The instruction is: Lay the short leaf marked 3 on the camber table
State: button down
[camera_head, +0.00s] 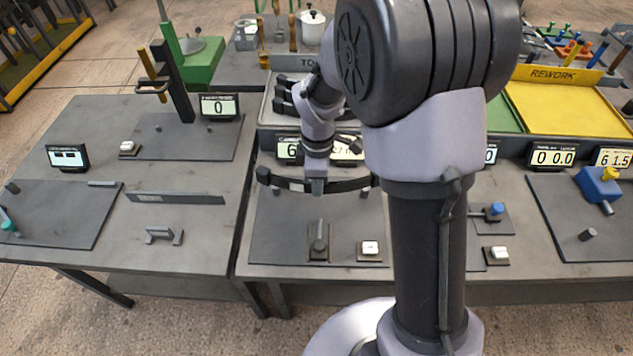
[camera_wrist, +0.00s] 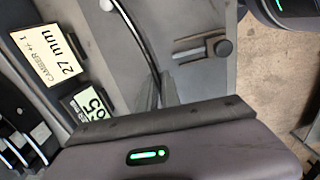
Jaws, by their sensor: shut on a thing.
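My gripper (camera_head: 317,186) is shut on a dark, curved leaf (camera_head: 285,182), near its middle. The leaf lies roughly level across the picture, bowed with its ends up, at the back of the camber table (camera_head: 285,235). The leaf also shows edge-on as a thin arc in the wrist view (camera_wrist: 146,45), running to the gripper fingers (camera_wrist: 168,92). Short posts show under both ends of the leaf; I cannot tell whether it touches them. No number is readable on the leaf.
A camber sign reading 27 mm (camera_wrist: 47,55) and a lit display (camera_wrist: 88,104) stand behind the table. In front are a lever (camera_head: 320,240) and a white button (camera_head: 370,248). A left bench holds a long grey bar (camera_head: 175,198). My arm hides the middle right.

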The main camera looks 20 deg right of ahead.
aim_at(318, 207)
jog(key=shift+d+f+b, duration=0.1)
jog(key=shift+f+b, duration=0.25)
jog(key=shift+f, duration=0.15)
notch_tip(318, 207, down, 7)
jog(key=b, duration=0.5)
jog(key=shift+w+d+p, duration=0.1)
jog(key=shift+w+p, duration=0.2)
jog(key=shift+w, duration=0.35)
dwell(1.7)
jog(key=c, duration=1)
grip_release()
jog(key=shift+f, duration=0.15)
notch_tip(318, 207, up, 8)
jog(key=p, duration=0.7)
